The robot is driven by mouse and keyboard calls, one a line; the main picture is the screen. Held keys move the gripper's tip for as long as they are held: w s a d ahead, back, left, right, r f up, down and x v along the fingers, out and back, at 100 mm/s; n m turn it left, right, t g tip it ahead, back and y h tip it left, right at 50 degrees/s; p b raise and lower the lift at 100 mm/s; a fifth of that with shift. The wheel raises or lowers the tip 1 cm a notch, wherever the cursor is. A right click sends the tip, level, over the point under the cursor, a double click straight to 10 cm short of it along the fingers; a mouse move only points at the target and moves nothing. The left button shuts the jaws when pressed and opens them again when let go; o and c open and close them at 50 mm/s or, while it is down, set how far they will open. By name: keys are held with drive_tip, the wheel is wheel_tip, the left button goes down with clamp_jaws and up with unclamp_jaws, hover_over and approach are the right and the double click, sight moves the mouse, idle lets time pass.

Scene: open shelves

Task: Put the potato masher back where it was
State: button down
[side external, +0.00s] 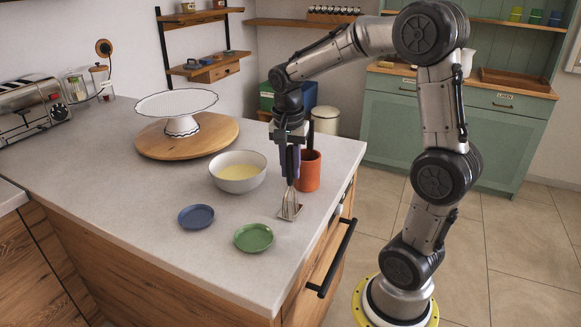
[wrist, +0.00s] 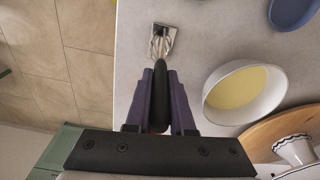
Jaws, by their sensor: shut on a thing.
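The potato masher (side external: 290,207) has a dark handle and a metal head. My gripper (side external: 290,172) is shut on its handle, and the masher hangs upright, head down, over the counter's front right part. I cannot tell whether the head touches the counter. In the wrist view the masher (wrist: 163,42) points away from my gripper (wrist: 160,90), its dark handle between the two fingers. An orange-brown crock (side external: 309,171) stands on the counter just right of and partly behind my gripper. In the wrist view the crock is almost wholly hidden by my gripper.
A bowl of yellow contents (side external: 238,184) stands left of my gripper. A blue dish (side external: 196,216) and a green dish (side external: 253,238) lie in front. A white cake stand (side external: 178,106) is on a round wooden board (side external: 218,137) behind. The counter edge (side external: 340,190) is close on the right.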

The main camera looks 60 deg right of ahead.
drive_tip(key=shift+f, duration=0.15)
drive_tip(key=c, duration=0.8)
unclamp_jaws()
drive_tip(key=r, duration=0.7)
drive_tip(key=a+r, duration=0.1)
drive_tip(key=r, duration=0.3)
drive_tip(key=shift+a, duration=0.1)
drive_tip(key=s+a+f+n+t, duration=0.1)
drive_tip(key=s+a+f+n, duration=0.1)
drive_tip(key=s+a+n, duration=0.2)
drive_tip(key=s+a+f+n+t, duration=0.2)
drive_tip(key=s+a+n, duration=0.2)
drive_tip(key=s+n, duration=0.1)
drive_tip(key=s+a+f+n+t+y, duration=0.1)
drive_tip(key=s+a+f+n+t, duration=0.1)
drive_tip(key=s+a+n, duration=0.2)
drive_tip(key=shift+s+a+f+n, duration=0.15)
drive_tip(key=shift+a+n, duration=0.1)
drive_tip(key=shift+n, duration=0.55)
drive_tip(key=shift+s+a+r+n, duration=0.15)
drive_tip(key=shift+a+n, duration=0.1)
drive_tip(key=shift+n, duration=0.55)
drive_tip(key=shift+f, duration=0.1)
